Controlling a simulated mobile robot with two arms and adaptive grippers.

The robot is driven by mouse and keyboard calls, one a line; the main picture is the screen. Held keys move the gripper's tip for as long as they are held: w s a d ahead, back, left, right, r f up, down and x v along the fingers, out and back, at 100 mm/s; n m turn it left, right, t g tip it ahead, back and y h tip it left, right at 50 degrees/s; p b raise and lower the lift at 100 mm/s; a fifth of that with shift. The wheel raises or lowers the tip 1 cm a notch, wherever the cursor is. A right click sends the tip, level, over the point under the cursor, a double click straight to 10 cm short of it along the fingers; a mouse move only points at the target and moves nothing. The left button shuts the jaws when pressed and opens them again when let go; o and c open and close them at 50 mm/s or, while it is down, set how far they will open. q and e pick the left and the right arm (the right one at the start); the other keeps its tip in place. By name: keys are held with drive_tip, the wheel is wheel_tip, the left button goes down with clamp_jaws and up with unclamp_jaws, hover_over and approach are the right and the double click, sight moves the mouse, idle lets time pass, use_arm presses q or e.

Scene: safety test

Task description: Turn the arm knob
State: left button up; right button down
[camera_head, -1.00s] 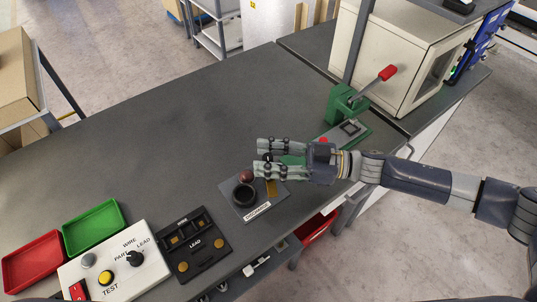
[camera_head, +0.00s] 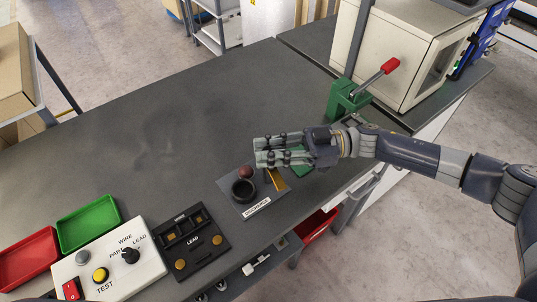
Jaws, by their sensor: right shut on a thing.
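A white test box (camera_head: 150,268) stands at the lower left, labelled WIRE, PART, LEAD and TEST. Its black knob (camera_head: 130,255) sits near the LEAD and PART labels; its exact pointing is too small to tell. The box also has a yellow button (camera_head: 100,275), a grey knob (camera_head: 82,258) and a red switch (camera_head: 71,290). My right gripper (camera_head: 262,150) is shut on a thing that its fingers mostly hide. It is above the bench near the DISCHARGE pad (camera_head: 264,208), well right of the box and apart from its knob. My left gripper is not in view.
A black LEAD fixture (camera_head: 192,242) lies right of the box. Green (camera_head: 88,222) and red (camera_head: 28,262) trays lie behind and left of it. A green press (camera_head: 345,100) with a red-tipped lever and a cream cabinet (camera_head: 405,50) stand at the back right. The bench middle is clear.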

drive_tip(key=n+g+b, duration=0.2)
drive_tip(key=g, duration=0.1)
drive_tip(key=shift+w+f+h+b, duration=0.1)
drive_tip(key=shift+f+h+b, duration=0.1)
drive_tip(key=shift+h+b, duration=0.2)
drive_tip(key=shift+r+n+g, duration=0.15)
drive_tip(key=shift+n+g, duration=0.25)
drive_tip(key=shift+g, duration=0.2)
drive_tip(key=c, duration=1.4)
unclamp_jaws()
